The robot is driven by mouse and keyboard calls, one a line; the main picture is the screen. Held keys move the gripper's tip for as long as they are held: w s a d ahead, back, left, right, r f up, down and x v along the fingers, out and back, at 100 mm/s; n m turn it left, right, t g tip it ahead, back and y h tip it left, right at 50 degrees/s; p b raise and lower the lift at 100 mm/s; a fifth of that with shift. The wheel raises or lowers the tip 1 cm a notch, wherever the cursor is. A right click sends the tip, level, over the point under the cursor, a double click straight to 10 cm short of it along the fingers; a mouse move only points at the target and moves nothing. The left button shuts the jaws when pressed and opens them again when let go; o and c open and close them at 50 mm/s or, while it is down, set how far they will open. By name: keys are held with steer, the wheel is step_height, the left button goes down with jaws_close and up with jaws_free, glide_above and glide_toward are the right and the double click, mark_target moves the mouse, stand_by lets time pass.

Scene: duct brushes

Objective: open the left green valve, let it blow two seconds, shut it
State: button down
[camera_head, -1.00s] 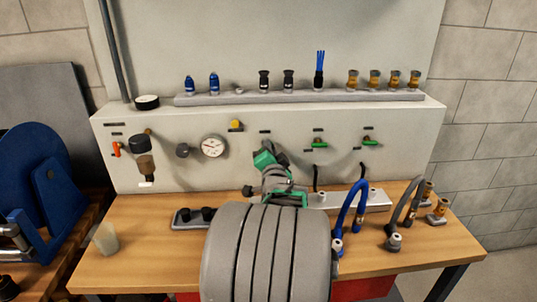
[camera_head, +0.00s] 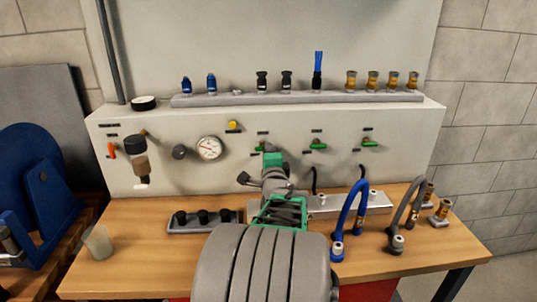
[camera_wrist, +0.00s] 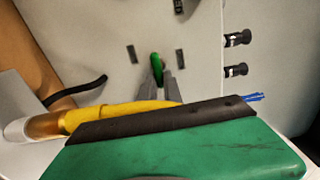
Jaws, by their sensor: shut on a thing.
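The left green valve (camera_head: 261,148) is on the pale panel, mostly hidden behind my gripper in the head view. In the wrist view its green handle (camera_wrist: 156,60) lies between my grey fingertips. My gripper (camera_wrist: 157,75) is shut on this handle. The handle runs along the fingers in the wrist picture; its exact angle is hard to tell. In the head view my gripper, with its green parts, reaches up to the panel from below. Two more green valves, a middle one (camera_head: 318,146) and a right one (camera_head: 370,143), have handles lying about level.
A pressure gauge (camera_head: 209,148) and a yellow button (camera_head: 233,126) sit left of the valve. A rack (camera_head: 300,98) with brushes and fittings runs above. Blue hose (camera_head: 347,215) and grey hose (camera_head: 406,213) stand at the bench's right. A black-capped tray (camera_head: 190,226) lies left.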

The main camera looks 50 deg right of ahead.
stand_by(0.4)
steer(key=c, duration=1.5)
jaws_free()
steer(key=shift+o, duration=0.2)
steer(key=shift+s, duration=0.1)
steer(key=v, duration=0.7)
steer(key=shift+s+a+b, duration=0.25)
steer(key=shift+a+b, duration=0.05)
